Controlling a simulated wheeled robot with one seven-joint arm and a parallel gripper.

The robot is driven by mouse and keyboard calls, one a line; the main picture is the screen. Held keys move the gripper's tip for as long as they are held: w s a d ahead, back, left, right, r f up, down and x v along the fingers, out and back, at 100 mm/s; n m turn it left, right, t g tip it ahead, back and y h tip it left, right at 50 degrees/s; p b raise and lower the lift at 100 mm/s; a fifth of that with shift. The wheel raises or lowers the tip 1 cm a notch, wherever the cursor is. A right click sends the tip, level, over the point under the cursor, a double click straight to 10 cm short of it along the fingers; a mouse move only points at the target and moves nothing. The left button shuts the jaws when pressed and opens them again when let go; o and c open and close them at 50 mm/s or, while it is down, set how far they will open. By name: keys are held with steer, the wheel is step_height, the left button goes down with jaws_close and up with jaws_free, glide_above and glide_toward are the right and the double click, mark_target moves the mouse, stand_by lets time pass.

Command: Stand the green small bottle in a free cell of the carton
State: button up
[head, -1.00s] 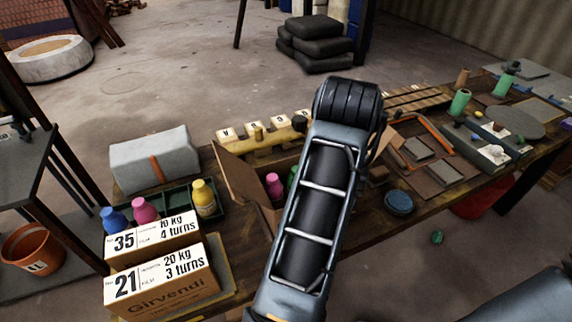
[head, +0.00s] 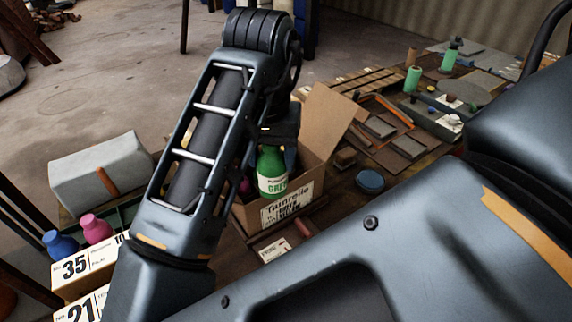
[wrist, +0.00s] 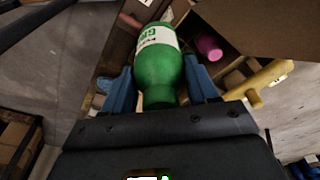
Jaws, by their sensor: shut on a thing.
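The green small bottle (head: 271,174) hangs upright under my gripper (head: 276,146), its white label facing the head camera. In the wrist view my gripper (wrist: 163,88) is shut on the bottle (wrist: 158,68), with a blue finger on each side. The open carton (head: 290,207) stands on the table. The bottle overlaps its near wall in the head view, so I cannot tell how far its base is above the cells. A pink bottle (wrist: 209,47) shows in the carton in the wrist view. My arm hides much of the carton's inside.
A carton flap (head: 329,118) stands up on the right side. A blue round lid (head: 370,181) and trays (head: 402,147) lie further right. Blue (head: 60,243) and pink (head: 96,229) bottles stand behind a box marked 35 (head: 78,266).

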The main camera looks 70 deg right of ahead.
steer(key=w+d, duration=0.2)
steer(key=w, duration=0.4)
steer(key=shift+w+f, duration=0.1)
stand_by(0.5)
steer(key=shift+a+f+b, duration=0.1)
steer(key=shift+f+b, duration=0.55)
steer(key=shift+f, duration=0.15)
steer(key=shift+f, duration=0.25)
steer(key=shift+f+b, duration=1.05)
steer(key=shift+f, duration=0.15)
steer(key=shift+f, duration=0.15)
steer(key=shift+f+b, duration=0.7)
steer(key=shift+f, duration=0.05)
steer(key=shift+f, duration=0.15)
steer(key=shift+f+b, duration=0.6)
steer(key=shift+f, duration=0.15)
